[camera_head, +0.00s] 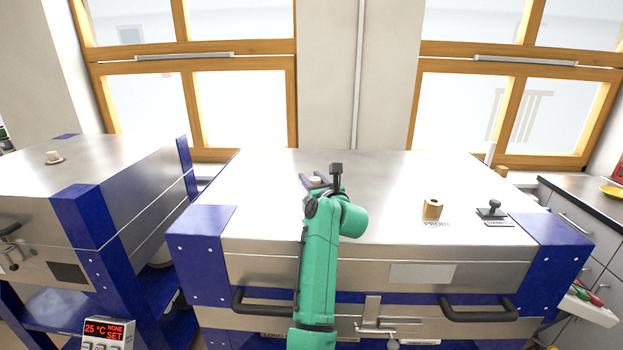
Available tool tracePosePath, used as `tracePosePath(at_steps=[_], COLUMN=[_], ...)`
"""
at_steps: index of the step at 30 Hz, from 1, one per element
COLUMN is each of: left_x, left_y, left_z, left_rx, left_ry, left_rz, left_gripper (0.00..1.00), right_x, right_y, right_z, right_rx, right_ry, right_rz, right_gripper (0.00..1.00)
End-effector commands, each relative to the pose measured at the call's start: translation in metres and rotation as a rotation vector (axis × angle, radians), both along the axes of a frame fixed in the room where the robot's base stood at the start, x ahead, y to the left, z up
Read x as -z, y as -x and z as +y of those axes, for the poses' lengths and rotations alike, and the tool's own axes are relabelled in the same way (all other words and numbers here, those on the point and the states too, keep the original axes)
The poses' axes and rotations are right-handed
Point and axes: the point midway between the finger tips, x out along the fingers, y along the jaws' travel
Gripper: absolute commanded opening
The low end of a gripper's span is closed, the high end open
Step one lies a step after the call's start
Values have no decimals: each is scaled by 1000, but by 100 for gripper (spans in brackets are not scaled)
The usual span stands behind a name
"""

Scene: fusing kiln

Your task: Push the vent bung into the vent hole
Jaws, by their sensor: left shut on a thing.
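My left gripper (316,181) reaches over the middle of the large kiln's steel lid (390,178). Its dark fingers are shut on a small pale bung (315,181), of which only the top shows between them. The vent hole is not visible; my gripper and wrist cover that part of the lid. I cannot tell whether the bung touches the lid or a hole. My right gripper is not in view.
A brass block (433,209) by a probe label and a black knobbed piece (492,209) stand on the lid's right. A second kiln (110,165) at left carries a pale plug (53,157). A counter (590,196) is at right.

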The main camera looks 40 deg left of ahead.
Motion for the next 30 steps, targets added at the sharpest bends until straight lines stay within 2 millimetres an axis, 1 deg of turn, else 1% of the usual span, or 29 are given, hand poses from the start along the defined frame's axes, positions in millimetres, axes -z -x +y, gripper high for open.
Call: tracePosePath(at_steps=[14, 15, 17, 18, 26, 30], left_x=[13, 13, 12, 12, 13, 14], left_y=[0, 0, 0, 0, 0, -2], left_z=[0, 0, 0, 0, 0, -4], left_rx=[0, 0, 0, 0, 0, 0], left_ry=[0, 0, 1, 1, 1, 0], left_rz=[0, 0, 0, 0, 0, 1], left_gripper=[0, 47, 70, 75, 75, 75], right_x=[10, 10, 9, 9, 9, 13], right_y=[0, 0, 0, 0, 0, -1], right_z=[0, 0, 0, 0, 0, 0], right_rx=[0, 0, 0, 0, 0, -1], right_ry=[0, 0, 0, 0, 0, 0], right_rz=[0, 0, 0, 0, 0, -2], right_gripper=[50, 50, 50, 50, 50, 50])
